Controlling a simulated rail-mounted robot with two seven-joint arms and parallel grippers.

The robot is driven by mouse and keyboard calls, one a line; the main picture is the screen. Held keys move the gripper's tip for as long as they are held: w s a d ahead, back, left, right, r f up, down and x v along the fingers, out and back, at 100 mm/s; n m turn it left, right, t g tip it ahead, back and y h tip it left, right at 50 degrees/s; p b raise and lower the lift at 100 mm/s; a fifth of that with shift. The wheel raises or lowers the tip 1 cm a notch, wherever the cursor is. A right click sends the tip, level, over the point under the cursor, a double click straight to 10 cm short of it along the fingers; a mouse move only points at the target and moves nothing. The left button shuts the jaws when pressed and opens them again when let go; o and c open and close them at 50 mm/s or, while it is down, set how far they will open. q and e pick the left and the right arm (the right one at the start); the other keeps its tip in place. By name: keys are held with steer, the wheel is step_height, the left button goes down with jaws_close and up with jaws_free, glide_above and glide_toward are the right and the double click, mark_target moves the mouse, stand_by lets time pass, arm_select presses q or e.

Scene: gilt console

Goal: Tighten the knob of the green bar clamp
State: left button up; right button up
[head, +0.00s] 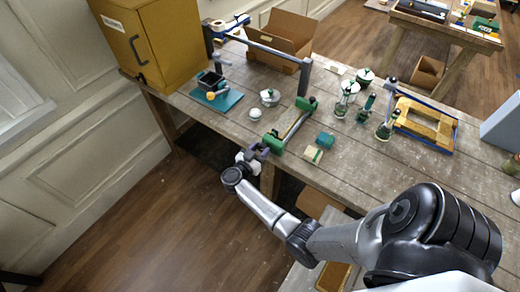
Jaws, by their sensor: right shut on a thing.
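The green bar clamp (293,126) lies on the workbench (225,119) near its front edge. It has a grey bar between two green ends. Its near green end (273,143) is at the table edge, beside my right gripper (262,151). My right gripper comes from below and in front, and is shut at that end, on the clamp's knob. The knob itself is mostly hidden by the fingers. My left gripper is not in view.
A grey frame (305,77) rises behind. A yellow cabinet (160,45) stands at the left. Open floor lies in front.

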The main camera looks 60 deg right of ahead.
steer(key=shift+m, duration=1.2)
steer(key=o, duration=0.9)
steer(key=shift+o, duration=0.2)
steer(key=a, duration=0.7)
steer(key=shift+w+a+b, duration=0.3)
steer(key=shift+w+b, duration=0.05)
